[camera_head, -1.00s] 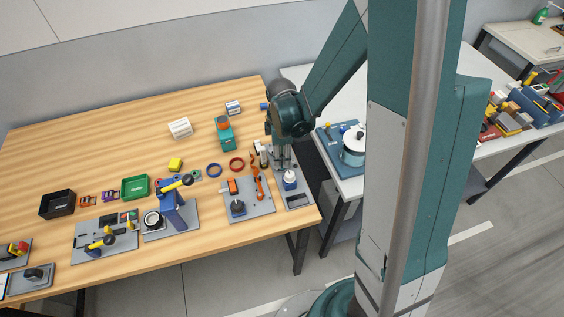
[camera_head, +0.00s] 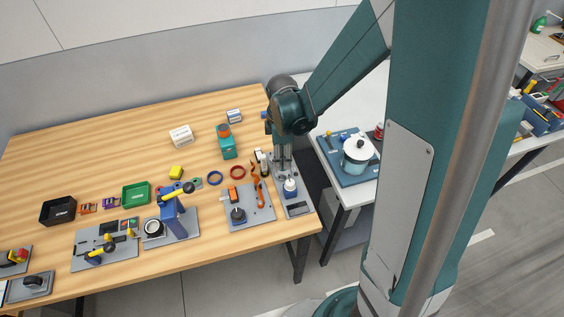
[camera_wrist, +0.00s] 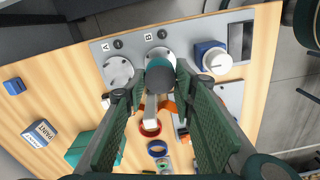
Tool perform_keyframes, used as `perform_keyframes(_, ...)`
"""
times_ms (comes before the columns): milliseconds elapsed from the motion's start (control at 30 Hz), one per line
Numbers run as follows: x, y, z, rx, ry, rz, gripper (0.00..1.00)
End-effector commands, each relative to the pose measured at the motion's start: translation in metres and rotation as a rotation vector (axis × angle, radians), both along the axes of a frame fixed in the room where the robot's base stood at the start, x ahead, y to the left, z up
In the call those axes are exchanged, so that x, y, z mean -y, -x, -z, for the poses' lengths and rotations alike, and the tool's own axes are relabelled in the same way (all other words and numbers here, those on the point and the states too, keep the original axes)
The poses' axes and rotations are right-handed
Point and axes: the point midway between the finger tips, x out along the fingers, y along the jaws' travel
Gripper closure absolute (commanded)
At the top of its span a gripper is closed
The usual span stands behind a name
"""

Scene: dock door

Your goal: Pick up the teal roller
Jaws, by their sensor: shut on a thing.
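My gripper (camera_wrist: 160,84) has its two green-padded fingers on either side of the teal roller (camera_wrist: 160,70), a short cylinder seen end-on in the wrist view. It is shut on the roller. In the head view my gripper (camera_head: 283,168) points down over the grey plate (camera_head: 300,208) at the table's right end. The roller cannot be made out there. In the wrist view the roller overlaps the edge of the same plate (camera_wrist: 100,48), near the round discs marked A and B. I cannot tell whether it touches the plate.
A blue block with a white knob (camera_wrist: 217,60) stands on the plate beside my gripper. A teal box (camera_head: 228,149), a red ring (camera_head: 238,172) and a blue ring (camera_head: 215,178) lie left of it. A second table with a white pot (camera_head: 358,150) is at the right.

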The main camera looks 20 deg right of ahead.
Motion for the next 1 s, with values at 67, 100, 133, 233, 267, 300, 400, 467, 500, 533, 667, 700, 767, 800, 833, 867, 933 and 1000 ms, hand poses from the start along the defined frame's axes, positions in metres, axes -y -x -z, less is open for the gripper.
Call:
perform_keyframes(67,0.0,0.0,-0.011,0.0,0.0,0.0,0.87)
perform_keyframes(100,0.0,0.0,-0.016,0.0,0.0,0.0,0.87)
perform_keyframes(133,0.0,0.0,-0.02,0.0,0.0,0.0,0.87)
perform_keyframes(233,0.0,0.0,-0.032,0.0,0.0,0.0,0.87)
perform_keyframes(267,0.0,0.001,-0.035,0.0,0.0,0.0,0.87)
perform_keyframes(300,0.0,0.0,-0.039,0.0,0.0,0.0,0.87)
perform_keyframes(400,0.0,0.0,-0.048,0.0,0.0,0.0,0.87)
perform_keyframes(467,0.0,0.0,-0.052,0.0,0.0,0.0,0.87)
perform_keyframes(500,0.0,0.0,-0.054,0.0,0.0,0.0,0.87)
perform_keyframes(533,0.0,0.0,-0.055,0.0,0.0,0.0,0.87)
perform_keyframes(667,0.0,0.0,-0.058,0.0,0.0,0.0,0.87)
perform_keyframes(700,0.0,0.0,-0.058,0.0,0.0,0.0,0.87)
perform_keyframes(767,0.0,0.0,-0.059,0.0,0.0,0.0,0.87)
perform_keyframes(800,0.0,0.0,-0.059,0.0,0.0,0.0,0.87)
perform_keyframes(833,0.0,0.0,-0.058,0.0,0.0,0.0,0.87)
perform_keyframes(867,0.0,0.0,-0.058,0.0,0.0,0.0,0.87)
perform_keyframes(933,0.0,0.0,-0.058,0.0,0.0,0.0,0.87)
perform_keyframes(1000,0.0,0.0,-0.058,0.0,0.0,0.0,0.87)
